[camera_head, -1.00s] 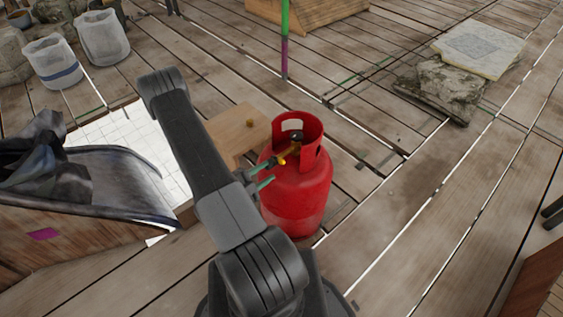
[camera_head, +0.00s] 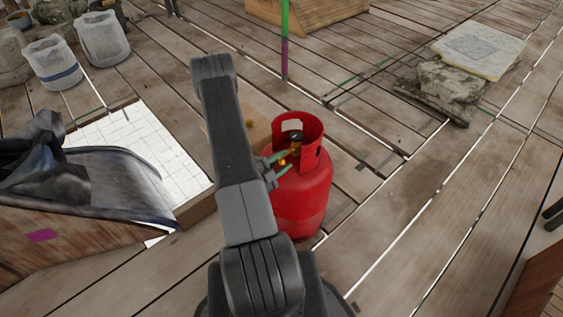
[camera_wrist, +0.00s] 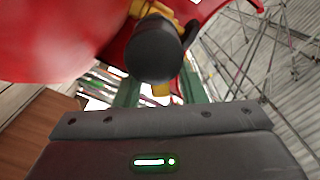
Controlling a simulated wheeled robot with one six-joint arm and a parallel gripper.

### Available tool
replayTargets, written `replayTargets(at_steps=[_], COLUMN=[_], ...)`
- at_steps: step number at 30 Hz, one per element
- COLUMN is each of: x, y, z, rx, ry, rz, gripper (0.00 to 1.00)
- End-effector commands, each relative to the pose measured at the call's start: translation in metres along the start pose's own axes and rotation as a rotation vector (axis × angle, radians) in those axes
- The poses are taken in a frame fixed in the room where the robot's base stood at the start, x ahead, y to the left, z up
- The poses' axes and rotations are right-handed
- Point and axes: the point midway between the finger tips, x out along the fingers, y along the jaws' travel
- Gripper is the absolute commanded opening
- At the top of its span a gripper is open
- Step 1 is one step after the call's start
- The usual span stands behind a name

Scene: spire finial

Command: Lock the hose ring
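The red gas cylinder (camera_head: 300,198) stands upright on the planks, with a collar around its top. Its brass-yellow valve parts (camera_head: 296,147) show inside the collar opening. In the wrist view a dark round end (camera_wrist: 153,48) faces me, with yellow fittings (camera_wrist: 162,89) behind and below it. I cannot clearly tell which part is the hose ring. My gripper (camera_head: 280,168) is at the collar's left opening. Its green fingers are apart, with a small yellow piece showing between them. In the wrist view gaps show beside that piece, between the fingers (camera_wrist: 160,94). Contact is hidden.
A wooden block (camera_head: 258,128) is behind my arm, left of the cylinder. A white tiled sheet (camera_head: 160,150) and a dark draped cover (camera_head: 110,185) lie left. A green and purple pole (camera_head: 285,40) stands behind. The deck right of the cylinder is clear.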

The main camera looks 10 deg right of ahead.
Motion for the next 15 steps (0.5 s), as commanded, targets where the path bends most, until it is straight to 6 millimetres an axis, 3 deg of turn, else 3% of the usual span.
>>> replayTargets(at_steps=[3, 9, 15], x=[-0.0001, -0.0003, -0.0003], y=[-0.0001, -0.0001, 0.0004], z=[0.0001, 0.0001, 0.0002], rx=[0.000, 0.000, 0.006], ry=[0.000, 0.000, 0.000], rz=[0.000, 0.000, 0.000], gripper=[0.34, 0.00, 0.00])
